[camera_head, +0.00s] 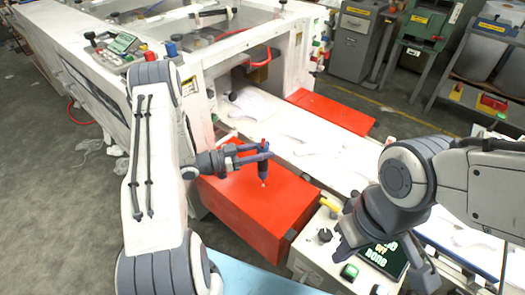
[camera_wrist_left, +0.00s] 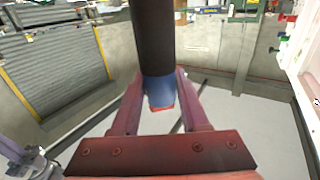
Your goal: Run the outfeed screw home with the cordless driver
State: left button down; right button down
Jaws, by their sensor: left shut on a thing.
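The cordless driver (camera_head: 263,168) is a slim dark tool with blue and red parts. It hangs roughly upright above the red box-shaped cover (camera_head: 260,213) beside the outfeed belt. My left gripper (camera_head: 256,154) is shut around it. In the left wrist view the driver shows as a thick black cylinder (camera_wrist_left: 153,40) with a blue and red end between the fingers. A small pale tip shows at its lower end, and I cannot tell whether it touches the cover. I cannot make out the screw. My right gripper (camera_head: 388,248) is over the control box, its fingers partly hidden.
The control box (camera_head: 310,256) with a display and green button stands at the lower right. The white outfeed belt (camera_head: 300,143) carries several pale film gloves. A second red cover (camera_head: 333,111) lies beyond it. The white machine (camera_head: 217,62) fills the back left, with grey cabinets behind right.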

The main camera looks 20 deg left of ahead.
aim_at(262, 142)
pick_arm(q)
jog(key=shift+r+p, duration=1.55)
jog(key=shift+r, duration=0.85)
